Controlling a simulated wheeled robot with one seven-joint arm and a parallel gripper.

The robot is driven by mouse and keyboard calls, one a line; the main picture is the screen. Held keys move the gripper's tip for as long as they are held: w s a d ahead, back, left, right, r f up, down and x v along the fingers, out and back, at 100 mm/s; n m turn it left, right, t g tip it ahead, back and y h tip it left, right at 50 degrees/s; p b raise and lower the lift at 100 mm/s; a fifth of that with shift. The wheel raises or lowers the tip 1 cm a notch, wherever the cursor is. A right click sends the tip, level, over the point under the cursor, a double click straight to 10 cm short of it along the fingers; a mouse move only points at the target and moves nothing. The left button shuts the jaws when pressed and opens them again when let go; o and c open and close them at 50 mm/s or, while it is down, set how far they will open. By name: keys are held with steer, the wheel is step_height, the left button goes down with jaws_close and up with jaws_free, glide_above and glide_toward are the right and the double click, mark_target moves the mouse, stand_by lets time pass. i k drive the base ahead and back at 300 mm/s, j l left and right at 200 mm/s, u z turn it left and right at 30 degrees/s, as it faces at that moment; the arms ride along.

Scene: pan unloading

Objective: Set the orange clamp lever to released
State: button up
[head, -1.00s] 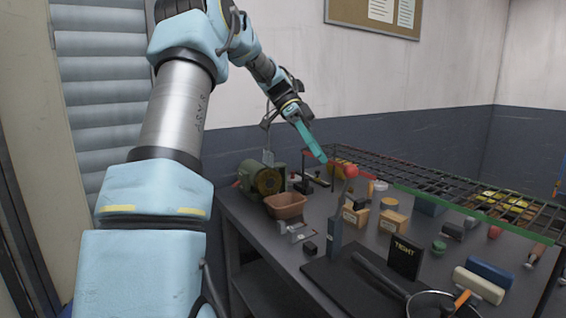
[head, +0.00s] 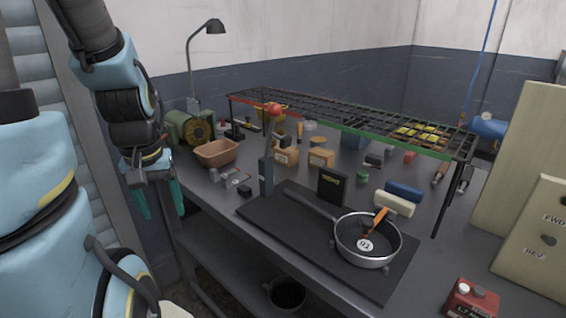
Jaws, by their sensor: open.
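A wire rack (head: 350,118) spans the bench's back. A brown tub (head: 216,153), several blocks and a red can (head: 470,300) are around. A FWD/REV panel (head: 540,240) stands at the right.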

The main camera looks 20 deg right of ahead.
mark_target(367, 224)
steer(key=k+j+z, duration=0.1)
steer(key=z, duration=0.3)
steer(key=k+z, duration=0.1)
steer(key=z, duration=0.35)
steer(key=i+z, duration=0.25)
steer(key=k+l, duration=0.05)
steer(key=k, duration=0.05)
